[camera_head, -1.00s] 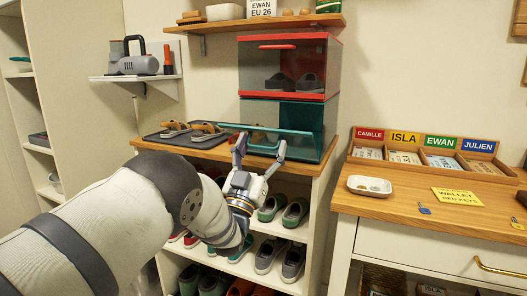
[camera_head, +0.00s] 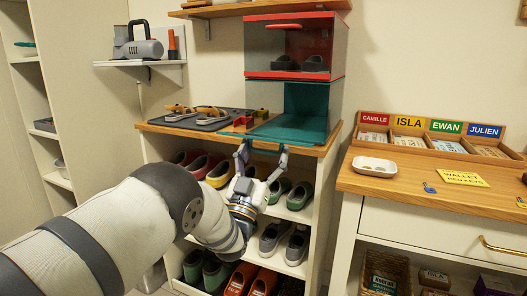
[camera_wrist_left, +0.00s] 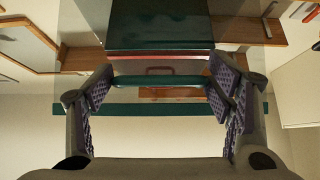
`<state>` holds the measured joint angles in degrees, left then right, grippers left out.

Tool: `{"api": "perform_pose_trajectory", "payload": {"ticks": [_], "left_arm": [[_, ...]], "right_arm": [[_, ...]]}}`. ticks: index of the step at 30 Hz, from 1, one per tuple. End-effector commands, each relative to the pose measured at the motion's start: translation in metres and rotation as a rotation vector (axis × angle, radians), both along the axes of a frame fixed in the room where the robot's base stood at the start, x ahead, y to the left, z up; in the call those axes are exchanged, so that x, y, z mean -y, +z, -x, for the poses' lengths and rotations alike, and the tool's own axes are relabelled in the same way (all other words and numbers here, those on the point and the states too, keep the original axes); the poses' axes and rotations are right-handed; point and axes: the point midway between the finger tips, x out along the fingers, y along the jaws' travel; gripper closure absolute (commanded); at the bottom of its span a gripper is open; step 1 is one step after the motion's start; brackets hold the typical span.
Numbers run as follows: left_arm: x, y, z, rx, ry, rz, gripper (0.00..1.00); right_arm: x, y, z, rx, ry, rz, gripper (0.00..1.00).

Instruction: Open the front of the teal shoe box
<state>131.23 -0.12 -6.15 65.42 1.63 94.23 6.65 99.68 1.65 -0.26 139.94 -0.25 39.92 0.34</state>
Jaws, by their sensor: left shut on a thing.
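The teal shoe box (camera_head: 312,103) stands on the wooden cabinet top, under a red-framed box. Its front is swung down and forward, so the teal inside shows and looks empty. The clear front panel with its teal edge lies low before the box. My left gripper (camera_head: 262,154) is at the cabinet's front edge, its fingers at the teal handle of that panel. In the left wrist view the teal handle bar (camera_wrist_left: 158,80) runs between the padded fingers (camera_wrist_left: 162,91), which are shut on it. My right gripper is not in view.
The red box (camera_head: 294,50) above holds dark shoes. A grey tray with sandals (camera_head: 205,118) lies to the left, with small red and yellow things (camera_head: 245,120) beside the teal box. Shelves of shoes (camera_head: 275,236) are below. A desk (camera_head: 400,184) stands to the right.

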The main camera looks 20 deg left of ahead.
Motion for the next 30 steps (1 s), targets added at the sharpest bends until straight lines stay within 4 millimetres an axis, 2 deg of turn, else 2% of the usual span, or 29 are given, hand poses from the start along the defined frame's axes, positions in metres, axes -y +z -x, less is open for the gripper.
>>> {"api": "perform_pose_trajectory", "payload": {"ticks": [1,9,10,11,25,28,30], "left_arm": [[0.003,-0.004,-0.001,-0.014,-0.007,-0.002,0.76],[0.003,-0.004,-0.001,-0.013,-0.007,-0.002,0.77],[0.003,-0.004,-0.001,-0.013,-0.007,-0.002,0.24],[0.003,-0.003,-0.001,-0.013,-0.007,-0.002,0.18],[0.001,-0.002,0.001,-0.005,-0.003,-0.001,0.18],[0.001,-0.012,0.012,-0.009,-0.002,-0.001,0.18],[0.0,-0.024,0.026,-0.011,-0.002,-0.001,0.18]], "right_arm": [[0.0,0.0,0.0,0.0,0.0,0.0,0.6],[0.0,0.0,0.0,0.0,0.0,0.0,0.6],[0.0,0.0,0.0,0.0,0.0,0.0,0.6],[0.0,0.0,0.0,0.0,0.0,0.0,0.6],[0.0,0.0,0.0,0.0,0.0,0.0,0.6],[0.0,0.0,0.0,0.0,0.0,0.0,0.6],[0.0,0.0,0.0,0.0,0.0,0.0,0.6]]}}
